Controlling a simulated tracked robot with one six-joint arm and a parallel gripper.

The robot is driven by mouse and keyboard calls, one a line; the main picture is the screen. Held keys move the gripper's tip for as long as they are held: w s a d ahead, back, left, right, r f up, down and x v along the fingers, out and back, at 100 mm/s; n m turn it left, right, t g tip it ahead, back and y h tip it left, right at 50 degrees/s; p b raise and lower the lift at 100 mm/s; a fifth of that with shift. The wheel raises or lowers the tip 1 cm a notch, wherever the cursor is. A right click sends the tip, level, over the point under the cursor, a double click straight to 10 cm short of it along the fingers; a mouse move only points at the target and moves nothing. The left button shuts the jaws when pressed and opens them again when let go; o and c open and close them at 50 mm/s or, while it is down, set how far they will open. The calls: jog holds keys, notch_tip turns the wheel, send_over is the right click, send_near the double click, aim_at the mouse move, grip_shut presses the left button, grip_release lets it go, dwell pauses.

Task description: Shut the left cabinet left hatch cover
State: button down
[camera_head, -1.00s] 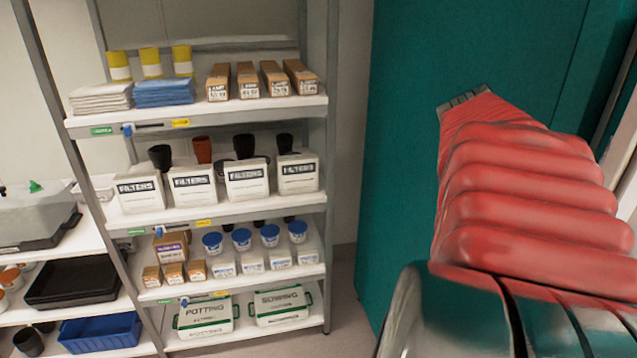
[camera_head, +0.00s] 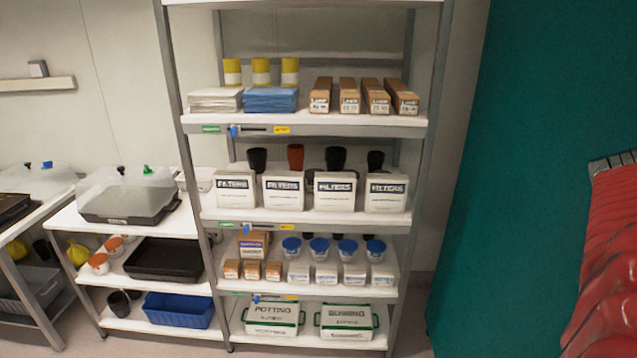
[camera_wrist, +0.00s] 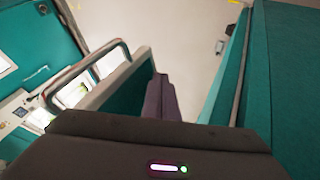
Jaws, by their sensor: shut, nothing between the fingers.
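In the wrist view, my dark gripper (camera_wrist: 160,85) is shut and empty. Its fingers point at a gap between teal panels. Just left of them is a thick teal panel (camera_wrist: 118,98) with a pale edge, seen at a slant, with a grey and orange rail (camera_wrist: 85,72) beside it. Right of the fingers is another teal panel (camera_wrist: 282,70). Which panel is the left hatch cover, I cannot tell. In the head view, a large teal panel (camera_head: 535,130) stands at the right; my red arm partly covers it, and my gripper is out of that view.
A metal shelf rack (camera_head: 305,128) with boxes, jars and pots stands in the middle of the head view. Lower white shelves (camera_head: 130,240) with trays stand at the left. The pale floor (camera_wrist: 185,40) beyond my gripper looks mostly clear.

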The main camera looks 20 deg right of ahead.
jog(key=shift+w, duration=0.1)
jog(key=w+f+v, duration=0.1)
jog(key=w+v, duration=0.1)
jog(key=v, duration=1)
jog(key=shift+w+d+f, duration=0.2)
jog(key=shift+f, duration=0.15)
jog(key=w+a+f+n+t, duration=0.5)
jog(key=w+a+f+n, duration=0.6)
jog(key=w, duration=0.3)
jog(key=w+a+f+n+t+y, duration=0.1)
jog(key=w+a+f+n+t, duration=0.2)
jog(key=a+n, duration=0.3)
jog(key=w+a+f+n+t+y, duration=0.1)
jog(key=w+a+f+n+t, duration=0.2)
jog(key=a, duration=1.1)
notch_tip(320, 180, down, 2)
jog(key=n+t, duration=0.1)
jog(key=n, duration=0.2)
jog(key=shift+n+t, duration=0.3)
